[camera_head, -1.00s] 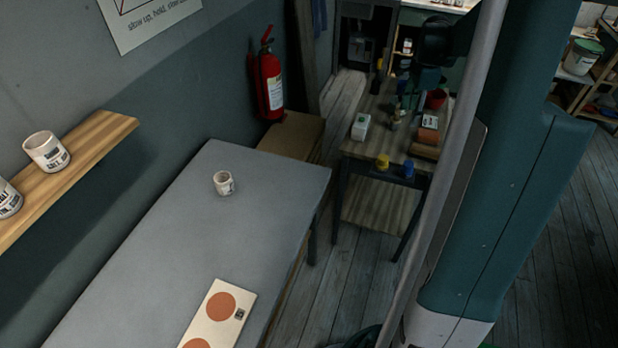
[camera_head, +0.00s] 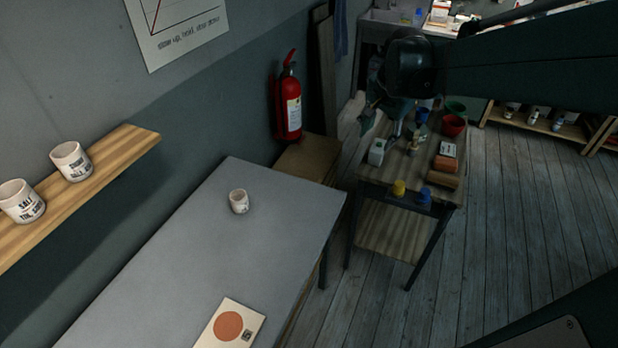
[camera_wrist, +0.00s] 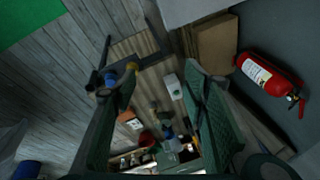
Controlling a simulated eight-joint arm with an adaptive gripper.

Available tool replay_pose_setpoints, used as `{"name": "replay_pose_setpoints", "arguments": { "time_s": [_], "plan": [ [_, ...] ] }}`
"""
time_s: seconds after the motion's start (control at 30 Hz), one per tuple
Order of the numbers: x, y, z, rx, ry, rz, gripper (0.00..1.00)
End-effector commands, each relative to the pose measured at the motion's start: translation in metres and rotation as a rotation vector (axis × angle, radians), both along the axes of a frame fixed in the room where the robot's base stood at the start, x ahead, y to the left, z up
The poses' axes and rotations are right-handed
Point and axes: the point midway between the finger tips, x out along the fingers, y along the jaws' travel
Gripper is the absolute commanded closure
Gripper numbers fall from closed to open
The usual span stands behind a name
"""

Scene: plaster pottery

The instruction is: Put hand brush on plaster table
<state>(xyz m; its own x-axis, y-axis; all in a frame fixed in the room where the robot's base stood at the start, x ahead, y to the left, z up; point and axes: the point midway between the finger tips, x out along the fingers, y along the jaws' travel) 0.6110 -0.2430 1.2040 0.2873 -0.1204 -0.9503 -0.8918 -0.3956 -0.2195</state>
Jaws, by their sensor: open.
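I cannot make out the hand brush for certain in either view. Which table is the plaster table is not marked. A grey-topped table (camera_head: 180,265) stands along the left wall, with a white cup (camera_head: 239,201) and a pale board with an orange disc (camera_head: 229,326) on it. A wooden table (camera_head: 385,226) stands beyond it to the right, crowded with small items. My gripper (camera_wrist: 160,72) is open and empty, its fingers spread in the wrist view above the wooden table's area. In the head view it shows near that table's far left side, partly hidden.
A white box (camera_head: 377,151), a yellow pot (camera_head: 399,188), a blue pot (camera_head: 424,194) and a red bowl (camera_head: 452,126) crowd the wooden table. The plank floor (camera_head: 530,230) to the right is open.

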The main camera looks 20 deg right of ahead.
Motion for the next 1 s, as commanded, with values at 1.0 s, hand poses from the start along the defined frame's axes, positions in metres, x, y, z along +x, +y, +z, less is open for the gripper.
{"name": "replay_pose_setpoints", "arguments": {
  "time_s": [1.0],
  "plan": [
    [-0.124,0.195,0.009,-0.285,-0.152,0.803,0.57]
  ]
}}
